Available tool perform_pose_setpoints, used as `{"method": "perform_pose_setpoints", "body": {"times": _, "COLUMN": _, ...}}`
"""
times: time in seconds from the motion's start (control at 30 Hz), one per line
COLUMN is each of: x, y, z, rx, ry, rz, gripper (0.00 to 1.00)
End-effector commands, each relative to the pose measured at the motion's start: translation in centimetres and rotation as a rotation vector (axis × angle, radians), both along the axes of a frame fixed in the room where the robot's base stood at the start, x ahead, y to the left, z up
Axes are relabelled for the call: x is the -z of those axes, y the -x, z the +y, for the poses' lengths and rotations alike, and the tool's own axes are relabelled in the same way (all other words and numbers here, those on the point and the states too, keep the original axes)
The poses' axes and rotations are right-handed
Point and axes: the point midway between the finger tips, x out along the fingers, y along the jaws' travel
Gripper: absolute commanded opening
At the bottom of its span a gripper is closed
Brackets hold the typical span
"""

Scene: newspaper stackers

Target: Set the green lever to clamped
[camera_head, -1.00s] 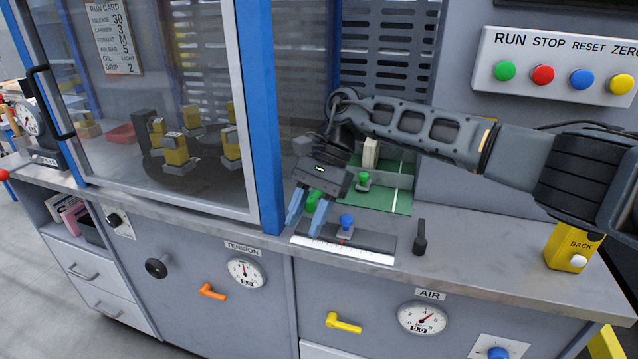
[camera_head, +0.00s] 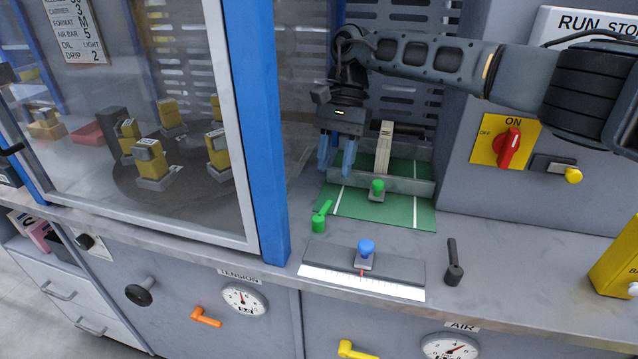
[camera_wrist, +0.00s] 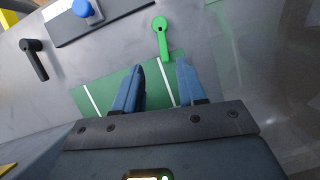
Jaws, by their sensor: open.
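The green lever (camera_head: 320,216) stands on the grey counter, left of the green mat and just behind the ruled slider plate. In the wrist view the green lever (camera_wrist: 161,38) shows its round hub away from me and its handle pointing toward my fingers. My gripper (camera_head: 336,170) is open and empty, above and behind the lever over the left part of the green mat. In the wrist view my gripper (camera_wrist: 158,76) has its two blue fingers apart, with the lever's handle tip just beyond the gap between them. No clamped marking is readable.
A green knob (camera_head: 377,188) stands on the green mat (camera_head: 408,211). The blue-knobbed slider plate (camera_head: 395,268) is in front, with a black lever (camera_head: 453,265) to its right. A blue post (camera_head: 266,130) and glazed cabinet stand close on the left.

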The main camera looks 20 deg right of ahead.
Motion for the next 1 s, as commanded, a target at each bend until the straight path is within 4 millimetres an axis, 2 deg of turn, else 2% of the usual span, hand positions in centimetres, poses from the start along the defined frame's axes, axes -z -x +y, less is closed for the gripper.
{"method": "perform_pose_setpoints", "body": {"times": 0.17, "x": 0.6, "y": 0.2, "z": 0.2, "rx": 0.000, "ry": -0.001, "rz": 0.001, "gripper": 0.40}}
{"method": "perform_pose_setpoints", "body": {"times": 0.63, "x": 6.4, "y": 1.9, "z": 2.0, "rx": -0.001, "ry": 0.000, "rz": 0.001, "gripper": 0.40}}
{"method": "perform_pose_setpoints", "body": {"times": 1.0, "x": 7.2, "y": 2.1, "z": 2.2, "rx": -0.001, "ry": 0.000, "rz": -0.002, "gripper": 0.40}}
